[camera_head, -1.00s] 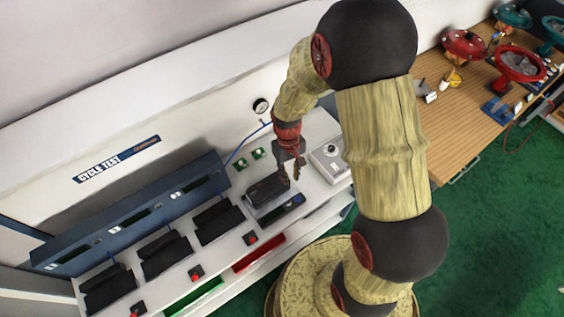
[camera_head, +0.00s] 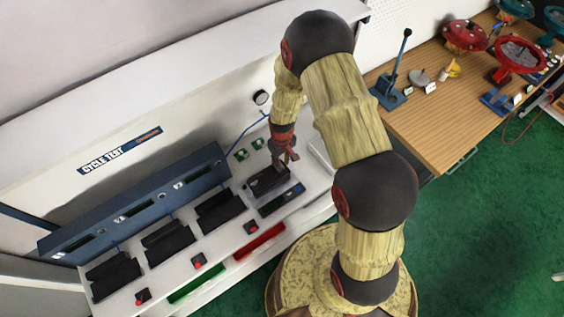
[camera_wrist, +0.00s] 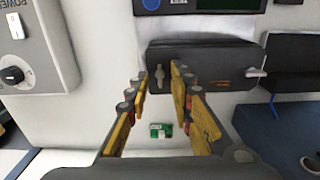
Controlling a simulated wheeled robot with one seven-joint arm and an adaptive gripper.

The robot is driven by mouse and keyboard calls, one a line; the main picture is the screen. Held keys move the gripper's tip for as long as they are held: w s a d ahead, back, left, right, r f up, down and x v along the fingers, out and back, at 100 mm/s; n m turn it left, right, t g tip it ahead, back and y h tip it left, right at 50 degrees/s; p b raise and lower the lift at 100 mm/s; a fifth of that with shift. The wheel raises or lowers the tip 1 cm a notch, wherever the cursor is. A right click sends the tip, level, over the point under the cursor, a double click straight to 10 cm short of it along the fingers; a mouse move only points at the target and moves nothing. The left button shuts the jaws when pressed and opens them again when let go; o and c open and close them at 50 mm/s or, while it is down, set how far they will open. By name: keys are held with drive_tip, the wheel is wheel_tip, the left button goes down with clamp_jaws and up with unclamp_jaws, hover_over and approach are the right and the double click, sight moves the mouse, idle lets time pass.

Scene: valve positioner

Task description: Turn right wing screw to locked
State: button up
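A black positioner unit (camera_head: 267,181) sits on the white bench; in the wrist view, its dark housing (camera_wrist: 205,60) carries two pale wing screws. One wing screw (camera_wrist: 159,76), at the housing's left in the wrist view, has its wing pointing up and down. This is the power-box side, the right side in the head view. The other wing screw (camera_wrist: 256,73) has its wing lying sideways. My gripper (camera_wrist: 159,73) is open, with its yellow-padded fingers either side of the upright screw in the picture. I cannot tell the depth gap. The head view shows my gripper (camera_head: 290,158) over the unit.
A grey power box with a black knob (camera_wrist: 12,75) stands close beside the unit. A dark block (camera_wrist: 292,62) lies on the other side. A small green part (camera_wrist: 161,131) is on the bench. The wooden table (camera_head: 440,120) holds valves and a blue lever.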

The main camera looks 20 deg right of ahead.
drive_tip(key=shift+f, duration=0.2)
drive_tip(key=shift+c, duration=0.6)
drive_tip(key=c, duration=0.4)
clamp_jaws()
